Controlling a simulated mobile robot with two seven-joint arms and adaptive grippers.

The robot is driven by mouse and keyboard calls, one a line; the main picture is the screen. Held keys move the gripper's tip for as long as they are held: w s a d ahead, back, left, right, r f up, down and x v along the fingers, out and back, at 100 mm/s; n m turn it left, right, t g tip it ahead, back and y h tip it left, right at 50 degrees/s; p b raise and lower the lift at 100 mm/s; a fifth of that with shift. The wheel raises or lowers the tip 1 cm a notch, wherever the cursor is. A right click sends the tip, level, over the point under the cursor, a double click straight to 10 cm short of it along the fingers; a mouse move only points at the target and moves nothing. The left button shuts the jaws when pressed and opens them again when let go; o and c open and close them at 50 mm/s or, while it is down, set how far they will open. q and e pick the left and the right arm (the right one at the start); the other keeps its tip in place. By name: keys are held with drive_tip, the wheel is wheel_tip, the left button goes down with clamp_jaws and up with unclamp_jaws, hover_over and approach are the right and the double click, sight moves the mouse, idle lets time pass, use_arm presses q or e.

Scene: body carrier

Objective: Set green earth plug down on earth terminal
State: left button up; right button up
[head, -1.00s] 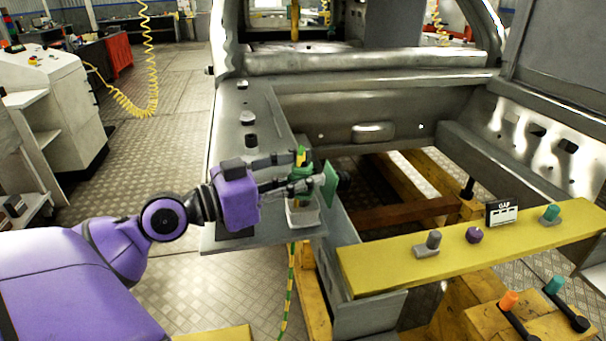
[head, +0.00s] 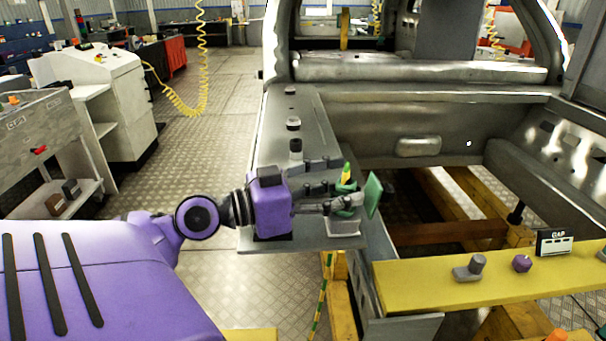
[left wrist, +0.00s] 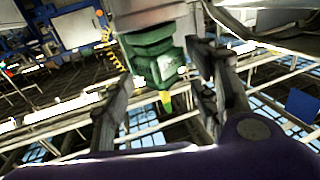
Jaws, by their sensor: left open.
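The green earth plug (head: 347,211) sits upright at the grey earth terminal block (head: 343,228) on the near end of the grey sill, with a yellow-green top. My left gripper (head: 340,187) is open, its dark fingers reaching to both sides of the plug from the left. In the left wrist view the plug (left wrist: 150,55) is between the spread fingers (left wrist: 163,95), with gaps on both sides, against the grey block (left wrist: 155,12). The fingers partly hide the plug in the head view, so its full seating cannot be seen. My right gripper is not in view.
A green plate (head: 373,195) stands just right of the plug. Several studs (head: 293,125) line the sill behind. A yellow board (head: 430,285) at right carries a grey plug (head: 477,262), a purple knob (head: 522,263) and a GAP sign (head: 554,243). A striped cable (head: 321,292) hangs below the sill.

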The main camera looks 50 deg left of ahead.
use_arm(q)
drive_tip(key=v, duration=1)
drive_tip(key=shift+s+a, duration=0.15)
drive_tip(key=shift+s, duration=0.1)
drive_tip(key=shift+f, duration=0.1)
